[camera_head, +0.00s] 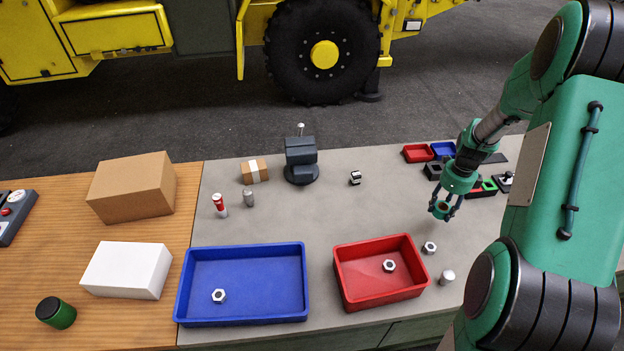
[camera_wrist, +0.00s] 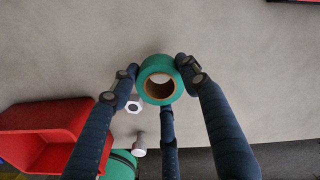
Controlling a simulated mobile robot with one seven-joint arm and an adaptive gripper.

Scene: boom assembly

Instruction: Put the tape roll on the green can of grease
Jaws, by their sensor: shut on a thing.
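The tape roll (camera_wrist: 160,63) is a green ring with a brown core, its open hole facing the wrist camera. My gripper (camera_head: 446,206) has dark fingers shut around the roll, seen close in the wrist view. In the head view the roll (camera_head: 440,210) shows small and green between the fingertips, above the right part of the grey worktop. The green can of grease (camera_head: 56,313) stands upright on the wooden top at the far lower left, with a dark lid. Nothing is on the lid. The can is far to the left of my gripper.
A red tray (camera_head: 340,283) and a blue tray (camera_head: 180,310), each with a nut, lie between. A white box (camera_head: 126,270) and a cardboard box (camera_head: 132,188) stand near the can. A dark vise (camera_head: 301,160) stands at the back.

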